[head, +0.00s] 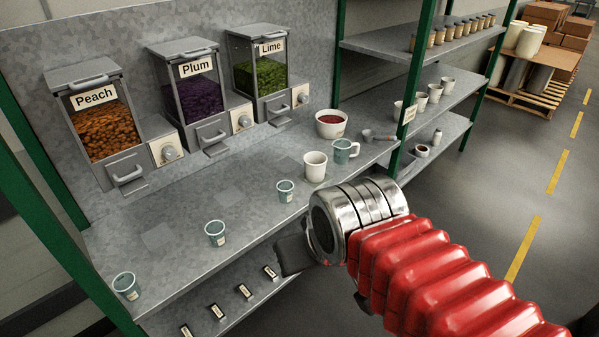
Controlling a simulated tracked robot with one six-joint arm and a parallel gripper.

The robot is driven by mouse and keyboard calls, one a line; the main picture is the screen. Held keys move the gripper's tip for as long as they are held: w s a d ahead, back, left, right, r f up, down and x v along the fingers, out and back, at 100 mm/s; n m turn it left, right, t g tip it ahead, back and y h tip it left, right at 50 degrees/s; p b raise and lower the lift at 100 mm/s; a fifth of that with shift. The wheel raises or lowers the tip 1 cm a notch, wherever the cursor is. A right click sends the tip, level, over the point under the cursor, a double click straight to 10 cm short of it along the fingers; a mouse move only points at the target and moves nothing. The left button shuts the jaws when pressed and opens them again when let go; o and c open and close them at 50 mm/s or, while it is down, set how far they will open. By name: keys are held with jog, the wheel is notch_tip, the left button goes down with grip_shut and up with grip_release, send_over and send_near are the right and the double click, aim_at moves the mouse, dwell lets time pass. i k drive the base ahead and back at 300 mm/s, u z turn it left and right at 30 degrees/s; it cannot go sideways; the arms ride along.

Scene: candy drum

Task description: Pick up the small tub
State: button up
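Three blue-grey tubs with pale labels stand upright along the front of the metal counter (190,258). One tub (125,286) is at the left end, another (215,233) is near the middle, and another (286,191) is farther right. They look alike in size, and I cannot tell which is the small tub. My gripper (288,256) is at the counter's front edge, lower right of the right-hand tub and apart from it. Only a dark part of it shows beyond the metal wrist. Its finger opening is hidden.
Peach (104,125), Plum (188,90) and Lime (258,70) dispensers line the back. A green post (408,130) rises at right.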

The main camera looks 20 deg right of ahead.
aim_at(315, 167)
jog(key=u, duration=0.05)
jog(key=i, duration=1.5)
